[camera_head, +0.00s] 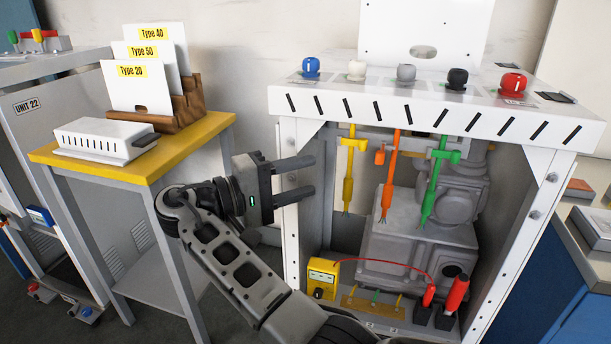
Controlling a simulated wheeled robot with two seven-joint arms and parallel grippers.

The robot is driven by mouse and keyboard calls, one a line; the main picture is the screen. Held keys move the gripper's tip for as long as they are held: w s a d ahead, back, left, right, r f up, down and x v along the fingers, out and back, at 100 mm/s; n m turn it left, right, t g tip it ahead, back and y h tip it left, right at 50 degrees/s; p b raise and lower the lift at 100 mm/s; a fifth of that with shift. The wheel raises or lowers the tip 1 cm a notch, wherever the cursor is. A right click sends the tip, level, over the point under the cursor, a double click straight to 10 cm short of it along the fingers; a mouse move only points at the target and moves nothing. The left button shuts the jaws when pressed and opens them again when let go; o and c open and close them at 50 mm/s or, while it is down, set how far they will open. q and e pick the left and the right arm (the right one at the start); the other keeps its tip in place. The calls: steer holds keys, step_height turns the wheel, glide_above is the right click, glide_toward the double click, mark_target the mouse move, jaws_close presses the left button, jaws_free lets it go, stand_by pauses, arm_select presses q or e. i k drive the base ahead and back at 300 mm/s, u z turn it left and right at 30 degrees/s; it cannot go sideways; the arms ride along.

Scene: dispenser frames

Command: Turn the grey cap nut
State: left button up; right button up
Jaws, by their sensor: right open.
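The grey cap nut (406,73) stands upright on the white top panel of the dispenser frame (440,115). It is the middle one in a row, between a white cap nut (356,71) and a black cap nut (457,79). My right gripper (309,177) is open and empty, with its two fingers pointing right by the frame's left post. It is lower than the grey cap nut and to its left, well apart from it. My left gripper is not in view.
A blue cap nut (310,68) and a red one (512,86) end the row. Yellow, orange and green nozzles hang below, with a yellow meter (322,276) at the bottom. At left, a yellow-topped table (190,150) holds a rack of cards. A white board rises behind the row.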

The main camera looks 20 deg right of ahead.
mark_target(407, 71)
steer(key=k, duration=1)
